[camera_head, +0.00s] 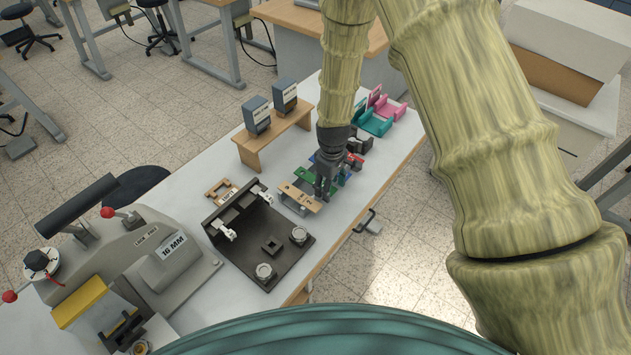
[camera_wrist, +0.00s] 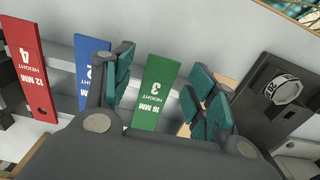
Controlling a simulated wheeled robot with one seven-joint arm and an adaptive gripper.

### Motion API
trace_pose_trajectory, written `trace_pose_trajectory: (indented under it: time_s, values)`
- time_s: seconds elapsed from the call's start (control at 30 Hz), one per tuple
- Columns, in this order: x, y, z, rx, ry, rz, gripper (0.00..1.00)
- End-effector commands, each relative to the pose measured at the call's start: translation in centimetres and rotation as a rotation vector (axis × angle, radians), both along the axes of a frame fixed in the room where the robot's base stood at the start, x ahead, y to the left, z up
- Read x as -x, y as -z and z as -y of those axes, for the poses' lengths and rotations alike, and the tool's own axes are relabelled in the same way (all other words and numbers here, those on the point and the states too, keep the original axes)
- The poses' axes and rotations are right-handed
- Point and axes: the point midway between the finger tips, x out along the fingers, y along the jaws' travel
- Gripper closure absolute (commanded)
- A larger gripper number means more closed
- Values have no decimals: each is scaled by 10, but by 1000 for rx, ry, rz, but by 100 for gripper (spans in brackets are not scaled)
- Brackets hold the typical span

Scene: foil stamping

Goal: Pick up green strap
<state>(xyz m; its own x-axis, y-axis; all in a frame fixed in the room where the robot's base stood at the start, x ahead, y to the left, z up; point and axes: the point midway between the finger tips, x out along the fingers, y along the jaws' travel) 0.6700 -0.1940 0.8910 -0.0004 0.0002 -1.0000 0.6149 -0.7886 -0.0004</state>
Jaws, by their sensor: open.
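The green strap is a flat green strip marked "3 HEIGHT 16 MM" (camera_wrist: 152,97) in the wrist view. It lies on a light rail between my two fingers, with a gap on each side. In the head view the green strap (camera_head: 302,173) shows partly, next to my gripper (camera_head: 325,192), which hides some of the row. My gripper in the wrist view (camera_wrist: 162,68) is open and empty, its teal-padded fingers on either side of the strap. I cannot tell the exact height of the fingertips above it.
A blue strap (camera_wrist: 88,73) and a red strap (camera_wrist: 28,66) lie to the left in the wrist view. A dark fixture plate (camera_head: 258,245) stands left of the row. The white table (camera_head: 345,212) has bare room in front.

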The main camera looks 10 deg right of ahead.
Motion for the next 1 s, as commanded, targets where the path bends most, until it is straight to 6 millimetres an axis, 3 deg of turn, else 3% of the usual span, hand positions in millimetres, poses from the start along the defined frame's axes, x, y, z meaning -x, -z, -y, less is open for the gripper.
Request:
trace_pose_trajectory:
  time_s: [0.1, 0.33, 0.67, 1.0]
  values:
    - [0, 1, 0, 0, 0, 0, 45]
    - [0, 1, 0, 0, 0, 0, 85]
    - [1, 2, 0, 0, -1, -3, 85]
    - [0, -15, 0, -1, -1, 1, 85]
